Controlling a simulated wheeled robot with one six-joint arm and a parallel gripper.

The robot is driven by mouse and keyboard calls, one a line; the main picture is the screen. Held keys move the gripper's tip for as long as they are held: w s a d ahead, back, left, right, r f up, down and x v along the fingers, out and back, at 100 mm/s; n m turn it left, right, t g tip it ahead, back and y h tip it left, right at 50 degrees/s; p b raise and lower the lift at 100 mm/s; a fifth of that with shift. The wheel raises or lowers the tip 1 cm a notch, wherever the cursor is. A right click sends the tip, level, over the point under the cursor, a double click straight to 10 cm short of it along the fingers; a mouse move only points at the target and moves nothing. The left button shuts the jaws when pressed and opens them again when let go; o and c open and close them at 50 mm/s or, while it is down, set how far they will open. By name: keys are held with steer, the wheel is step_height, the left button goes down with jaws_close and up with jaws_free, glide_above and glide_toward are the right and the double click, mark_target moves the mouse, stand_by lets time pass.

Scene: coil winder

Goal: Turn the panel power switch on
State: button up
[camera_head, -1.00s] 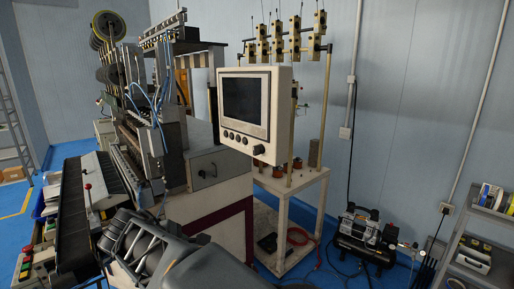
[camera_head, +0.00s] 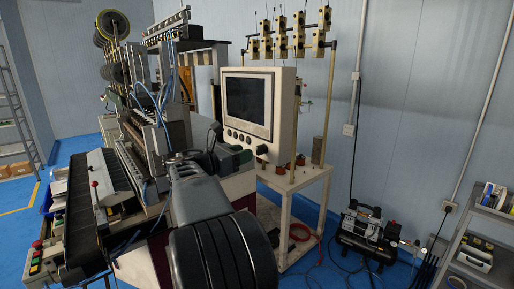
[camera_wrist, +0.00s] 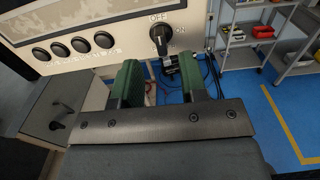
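The white control panel (camera_head: 287,110) has a dark screen, a row of black buttons and a black rotary power switch (camera_head: 262,149) at its lower right corner. In the wrist view the switch (camera_wrist: 160,36) is below the OFF label, with ON to its right; its knob looks roughly upright, toward OFF. My gripper (camera_wrist: 161,78) is open and empty, its two green fingers apart. The switch lies just beyond the gap between the fingertips, apart from them.
The coil winder (camera_head: 150,130) stands left of the panel. A white frame table (camera_head: 300,190) is behind and below it. A grey shelf (camera_head: 485,235) is at the right, with an air compressor (camera_head: 362,235) on the floor by the wall.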

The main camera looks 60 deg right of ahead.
mark_target(257, 149)
steer(key=shift+p+x, duration=0.45)
steer(key=shift+x, duration=2.7)
steer(key=shift+c, duration=0.4)
steer(key=shift+f, duration=0.1)
steer(key=c, duration=0.6)
